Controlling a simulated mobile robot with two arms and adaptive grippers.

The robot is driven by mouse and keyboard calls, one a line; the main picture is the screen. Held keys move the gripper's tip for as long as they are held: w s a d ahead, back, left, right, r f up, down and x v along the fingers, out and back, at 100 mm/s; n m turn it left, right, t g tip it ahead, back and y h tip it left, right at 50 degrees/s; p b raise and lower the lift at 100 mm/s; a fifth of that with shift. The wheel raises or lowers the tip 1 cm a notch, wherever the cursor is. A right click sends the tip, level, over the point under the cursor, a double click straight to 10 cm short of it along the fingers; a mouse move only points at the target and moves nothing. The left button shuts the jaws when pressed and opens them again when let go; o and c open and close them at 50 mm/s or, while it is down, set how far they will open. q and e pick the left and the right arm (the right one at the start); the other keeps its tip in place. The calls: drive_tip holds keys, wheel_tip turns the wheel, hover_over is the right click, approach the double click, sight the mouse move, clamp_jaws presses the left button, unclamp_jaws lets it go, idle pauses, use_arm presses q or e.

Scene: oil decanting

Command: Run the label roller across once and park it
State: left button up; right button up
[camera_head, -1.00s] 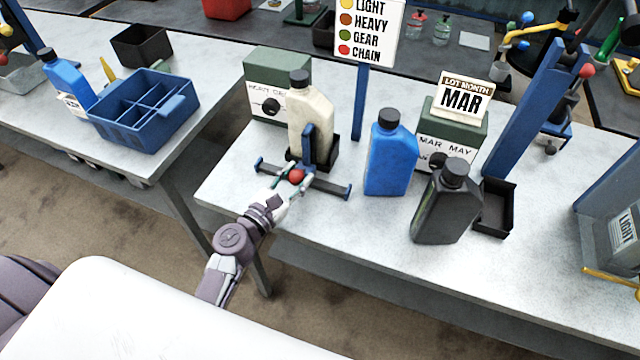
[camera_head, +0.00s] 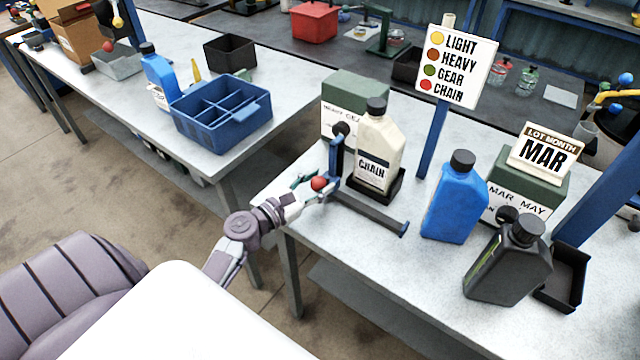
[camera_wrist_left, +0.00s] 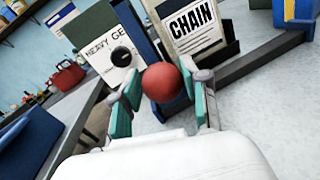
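The label roller is a blue upright (camera_head: 335,160) with a red ball knob (camera_head: 319,183), at the left end of a dark rail (camera_head: 370,212). My left gripper (camera_head: 312,187) has its fingers on both sides of the knob, which also shows in the left wrist view (camera_wrist_left: 163,83); they look closed on it. A cream bottle (camera_head: 379,135) stands upright in a black holder (camera_head: 393,190) behind the rail. Its front bears a CHAIN label (camera_head: 372,172), also seen in the left wrist view (camera_wrist_left: 195,25). The roller stands left of the label. My right gripper is not in view.
A blue bottle (camera_head: 453,200) and a dark bottle (camera_head: 508,262) stand right of the rail. Green dial boxes (camera_head: 352,92) (camera_head: 530,190) stand behind. A colour sign (camera_head: 455,65) and a MAR sign (camera_head: 546,150) rise above. A blue divided crate (camera_head: 225,130) sits on the left table.

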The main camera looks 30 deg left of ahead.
use_arm(q)
drive_tip(key=o, duration=0.3)
drive_tip(key=shift+a, duration=0.25)
drive_tip(key=shift+s, duration=0.1)
drive_tip(key=shift+s+f, duration=0.1)
drive_tip(key=shift+s, duration=0.15)
drive_tip(key=v, duration=1.1)
drive_tip(key=shift+s, duration=0.2)
drive_tip(key=shift+a, duration=0.15)
